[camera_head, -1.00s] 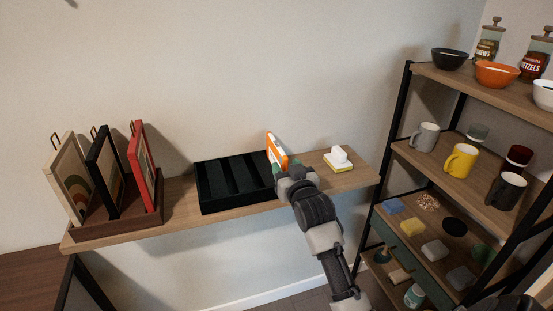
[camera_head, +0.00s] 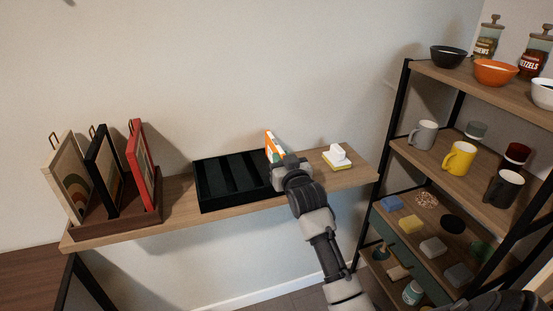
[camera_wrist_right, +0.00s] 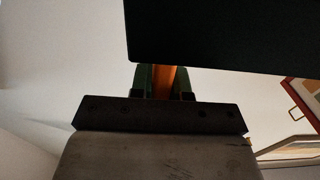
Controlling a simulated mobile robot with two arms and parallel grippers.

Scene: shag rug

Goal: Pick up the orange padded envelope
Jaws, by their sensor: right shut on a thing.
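The orange padded envelope (camera_head: 271,146) stands upright at the right end of the black slotted tray (camera_head: 205,189) on the wooden wall shelf. It is orange with a white area, and its lower part is hidden by my gripper. My right gripper (camera_head: 281,163) is shut on the envelope from the front. In the right wrist view the green fingers of the gripper (camera_wrist_right: 164,80) have the orange envelope (camera_wrist_right: 164,82) between them, beside the dark tray wall (camera_wrist_right: 230,35). My left gripper is not in view.
A tissue-like white and yellow block (camera_head: 337,157) lies right of the gripper. Picture frames (camera_head: 143,165) stand in a wooden holder (camera_head: 125,220) at the left. A shelving rack (camera_head: 398,140) with mugs and bowls rises close on the right. The wall space above the shelf is clear.

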